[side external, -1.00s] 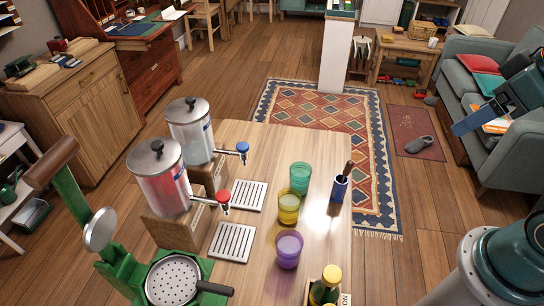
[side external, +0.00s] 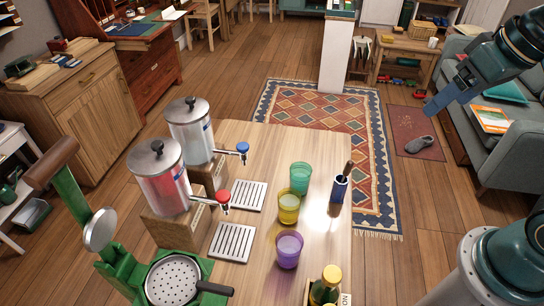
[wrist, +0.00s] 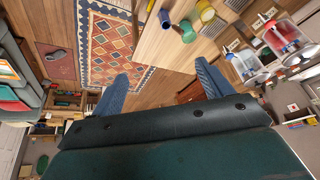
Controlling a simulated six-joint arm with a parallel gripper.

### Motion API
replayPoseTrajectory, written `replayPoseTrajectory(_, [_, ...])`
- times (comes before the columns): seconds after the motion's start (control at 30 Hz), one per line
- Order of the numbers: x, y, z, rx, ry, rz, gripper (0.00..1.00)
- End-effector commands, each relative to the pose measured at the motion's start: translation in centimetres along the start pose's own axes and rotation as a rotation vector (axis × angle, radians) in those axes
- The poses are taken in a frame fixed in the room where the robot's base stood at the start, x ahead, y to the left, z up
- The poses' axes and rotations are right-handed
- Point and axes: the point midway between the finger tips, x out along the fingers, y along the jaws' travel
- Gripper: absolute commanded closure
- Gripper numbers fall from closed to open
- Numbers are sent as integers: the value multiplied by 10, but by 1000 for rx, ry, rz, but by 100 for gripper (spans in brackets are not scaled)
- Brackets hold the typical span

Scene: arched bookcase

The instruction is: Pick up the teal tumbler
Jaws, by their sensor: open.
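The teal tumbler (side external: 300,177) stands upright on the wooden table (side external: 262,150), behind a yellow tumbler (side external: 288,209) and a purple tumbler (side external: 289,250). In the wrist view the teal tumbler (wrist: 188,31) shows near the top, beyond my fingers. My gripper (side external: 434,108) is open and empty at the upper right of the side view, in the air, well to the right of the tumbler. In the wrist view both blue fingers of my gripper (wrist: 160,84) are spread apart with nothing between them.
A blue holder (side external: 339,189) with a dark-handled item stands close to the teal tumbler's right. Two drink dispensers (side external: 192,131) with drip grates stand at the left. A bottle with a yellow cap (side external: 331,276) is at the front. The table's right side is mostly clear.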

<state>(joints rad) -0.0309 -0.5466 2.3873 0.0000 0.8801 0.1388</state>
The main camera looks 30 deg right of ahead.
Motion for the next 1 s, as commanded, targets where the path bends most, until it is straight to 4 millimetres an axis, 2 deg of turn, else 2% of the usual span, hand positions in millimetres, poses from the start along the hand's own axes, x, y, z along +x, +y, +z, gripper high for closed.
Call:
replayPoseTrajectory(0.2, [22, -12, -35, 86, -64, 2, 22])
replayPoseTrajectory(0.47, [57, -28, -71, 191, -131, 14, 22])
replayPoseTrajectory(0.77, [110, -49, -104, 310, -208, 43, 22])
replayPoseTrajectory(1.0, [161, -66, -121, 403, -265, 75, 22])
